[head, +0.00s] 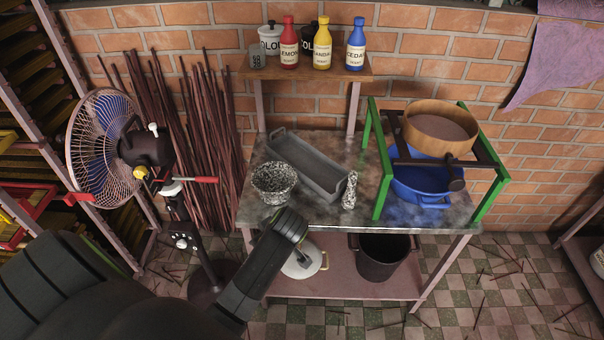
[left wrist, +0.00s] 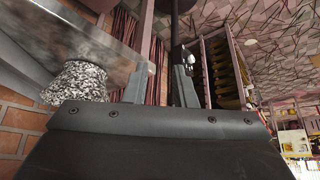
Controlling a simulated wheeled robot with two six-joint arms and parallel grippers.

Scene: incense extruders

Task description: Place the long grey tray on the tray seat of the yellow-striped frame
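The long grey tray (head: 318,176) lies empty on the metal-topped table, set at a slant between the speckled mortar and the back shelf. No gripper touches it. My left arm comes in from the lower left of the head view and reaches the table's front edge; its fingers do not show there. In the left wrist view my left gripper (left wrist: 159,82) has its two fingers apart with nothing between them. My right gripper is in neither view. I cannot make out a yellow-striped frame or its tray seat in either view.
The speckled mortar (head: 273,182) and speckled pestle (head: 350,190) flank the tray's near side. A green stand (head: 376,165) with a wooden sieve (head: 440,128) and blue basin (head: 420,190) fills the table's right. A fan (head: 105,148) stands left. Bottles line the back shelf (head: 300,72).

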